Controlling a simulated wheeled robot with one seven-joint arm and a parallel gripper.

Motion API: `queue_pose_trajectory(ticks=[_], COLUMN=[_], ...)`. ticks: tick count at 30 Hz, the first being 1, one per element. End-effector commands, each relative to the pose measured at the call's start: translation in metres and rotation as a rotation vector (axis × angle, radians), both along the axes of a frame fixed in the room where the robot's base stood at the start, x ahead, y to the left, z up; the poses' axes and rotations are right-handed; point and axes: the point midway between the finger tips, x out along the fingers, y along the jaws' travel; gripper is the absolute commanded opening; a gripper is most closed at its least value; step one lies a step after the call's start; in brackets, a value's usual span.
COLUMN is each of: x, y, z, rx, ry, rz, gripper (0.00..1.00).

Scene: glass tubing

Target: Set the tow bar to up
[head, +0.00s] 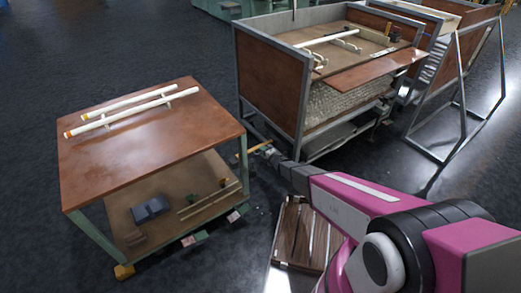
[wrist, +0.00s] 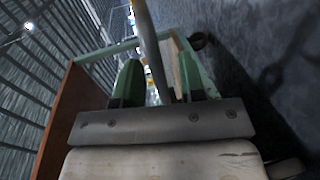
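The low cart (head: 150,140) with a reddish-brown top and green legs stands at the left in the head view. A short yellowish bar (head: 258,148) shows low beside its right side; it may be the tow bar, but it is too small to be sure. My gripper (head: 271,152) is close to that bar, at the end of my pink arm. In the wrist view, my gripper's two green fingers (wrist: 158,78) stand apart. A grey bar (wrist: 146,35) runs down between them, with visible gaps beside it. Whether it is the tow bar is unclear.
Two white tubes (head: 130,110) lie on supports on the cart's top. A larger brown-sided bin (head: 270,78) stands behind, near my arm. A slatted wooden pallet (head: 300,235) lies on the floor below my arm. The floor at far left is clear.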

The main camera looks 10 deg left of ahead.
Motion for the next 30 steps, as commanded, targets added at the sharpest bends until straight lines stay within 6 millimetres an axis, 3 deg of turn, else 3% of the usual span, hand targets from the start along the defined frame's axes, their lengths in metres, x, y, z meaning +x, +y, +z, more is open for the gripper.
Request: queue_pose_trajectory(ticks=[8, 9, 12, 23, 30], x=[0.0, 0.0, 0.0, 0.0, 0.001], y=[0.001, 0.001, 0.001, 0.0, 0.0], z=[-0.001, -0.001, -0.001, 0.002, 0.016], rx=[0.0, 0.0, 0.0, 0.016, 0.092], ry=[0.0, 0.0, 0.0, 0.018, 0.106], rz=[0.0, 0.0, 0.0, -0.001, 0.0], gripper=[0.37, 0.34, 0.01, 0.0, 0.0])
